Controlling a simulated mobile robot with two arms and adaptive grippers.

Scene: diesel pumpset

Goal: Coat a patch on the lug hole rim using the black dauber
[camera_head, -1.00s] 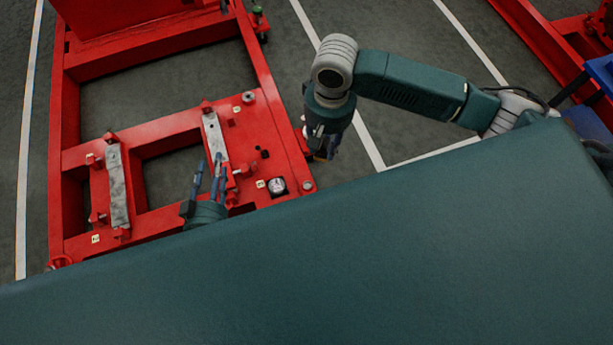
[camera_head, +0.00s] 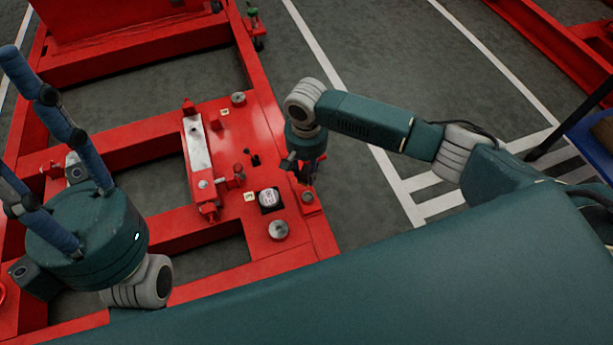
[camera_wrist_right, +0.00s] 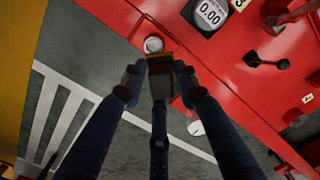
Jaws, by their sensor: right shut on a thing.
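My right gripper (camera_head: 303,172) is over the right edge of the red base frame, near the round gauge. In the right wrist view its fingers (camera_wrist_right: 158,80) are closed on a small dark block with a brownish edge, apparently the black dauber (camera_wrist_right: 161,64). A pale round disc (camera_wrist_right: 153,45) on the frame edge appears just beyond the block; it also shows in the head view (camera_head: 308,197). I cannot tell whether it is the lug hole rim, or whether the block touches it. My left gripper (camera_head: 14,122) is open and empty at the left.
The red base frame (camera_head: 262,262) carries a gauge (camera_head: 268,199), a grey bolt head (camera_head: 278,230) and a pale metal bar (camera_head: 197,143). A second pale disc (camera_wrist_right: 196,128) lies near the right fingers. Grey floor (camera_head: 365,215) is open to the right. A blue container (camera_head: 590,140) is at far right.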

